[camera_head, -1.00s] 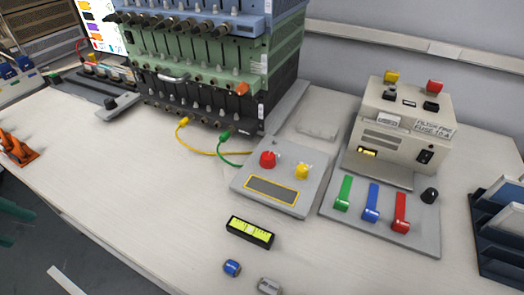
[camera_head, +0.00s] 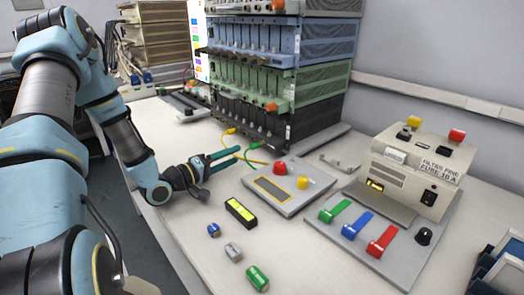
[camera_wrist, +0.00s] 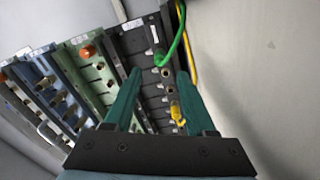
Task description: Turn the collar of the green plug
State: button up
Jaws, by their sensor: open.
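The green plug (camera_wrist: 158,61) sits in a socket of the dark bottom unit in the wrist view, its green cable looping up and right. In the head view the green plug (camera_head: 253,146) is small, at the foot of the rack, just right of my fingertips. My gripper (camera_head: 238,153) is open with teal fingers pointing toward the rack's front. In the wrist view my gripper (camera_wrist: 159,74) has its fingertips apart, the green plug appearing between them and slightly beyond. I see no contact with the plug. The collar itself is too small to make out.
A yellow plug (camera_wrist: 177,112) with a yellow cable is close to the right finger in the wrist view. The stacked rack (camera_head: 318,88) stands behind. A grey panel (camera_head: 290,205) with red and yellow knobs lies right of my gripper. Small cells (camera_head: 257,278) lie in front.

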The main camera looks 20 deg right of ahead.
aim_at(253, 149)
jog(key=p+x, duration=0.1)
jog(key=x, duration=0.8)
jog(key=shift+p, duration=0.35)
grip_shut()
